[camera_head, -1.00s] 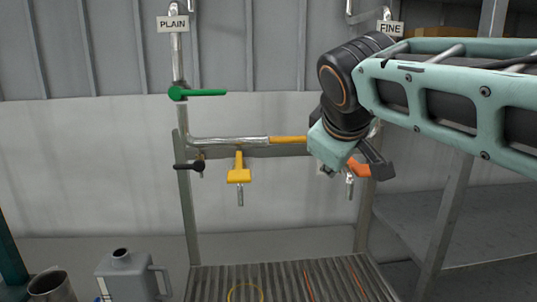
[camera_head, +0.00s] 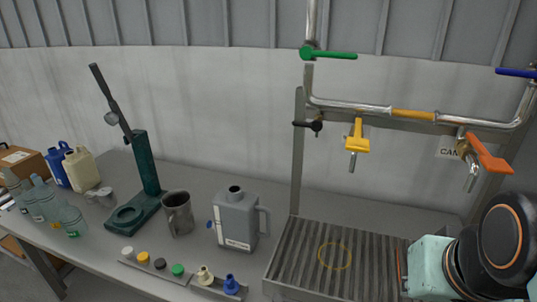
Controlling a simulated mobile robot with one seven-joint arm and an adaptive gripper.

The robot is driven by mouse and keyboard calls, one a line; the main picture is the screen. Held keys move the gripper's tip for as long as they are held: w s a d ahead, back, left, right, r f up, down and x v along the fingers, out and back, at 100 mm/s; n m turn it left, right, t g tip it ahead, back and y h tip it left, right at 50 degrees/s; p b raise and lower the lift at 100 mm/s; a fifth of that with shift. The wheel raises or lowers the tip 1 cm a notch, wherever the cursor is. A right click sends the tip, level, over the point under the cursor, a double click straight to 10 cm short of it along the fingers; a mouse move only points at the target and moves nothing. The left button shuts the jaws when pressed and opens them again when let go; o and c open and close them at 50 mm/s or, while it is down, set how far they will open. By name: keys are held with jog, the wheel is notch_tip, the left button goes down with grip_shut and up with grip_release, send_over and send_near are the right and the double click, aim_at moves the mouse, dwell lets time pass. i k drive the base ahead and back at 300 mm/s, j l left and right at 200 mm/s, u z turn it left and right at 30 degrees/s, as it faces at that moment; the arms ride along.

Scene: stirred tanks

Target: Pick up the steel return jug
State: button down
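The steel jug (camera_head: 178,213) is a grey metal open-topped vessel with a side handle. It stands upright on the grey bench, left of the grey plastic can and right of the green stand. My gripper (camera_head: 401,268) is at the lower right, over the right part of the ribbed drain tray and well away from the jug. Only a dark edge of it shows beside my teal wrist, so its fingers cannot be made out. Nothing touches the jug.
A grey can (camera_head: 238,217) stands close right of the jug; a green stand (camera_head: 147,165) is close left. A rack of caps (camera_head: 178,270) lies in front. The ribbed tray (camera_head: 300,250) and valve pipes (camera_head: 350,106) are at right. Bottles (camera_head: 72,220) stand far left.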

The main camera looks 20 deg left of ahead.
aim_at(176, 204)
jog(key=u, duration=1.55)
jog(key=z, duration=0.3)
jog(key=i+j+z, duration=0.15)
jog(key=z, duration=0.25)
jog(key=j+z, duration=0.45)
jog(key=i+j+z, duration=0.2)
jog(key=j, duration=0.15)
jog(key=j+z, duration=0.15)
jog(key=j, duration=0.2)
jog(key=j+z, duration=0.15)
jog(key=j, duration=0.65)
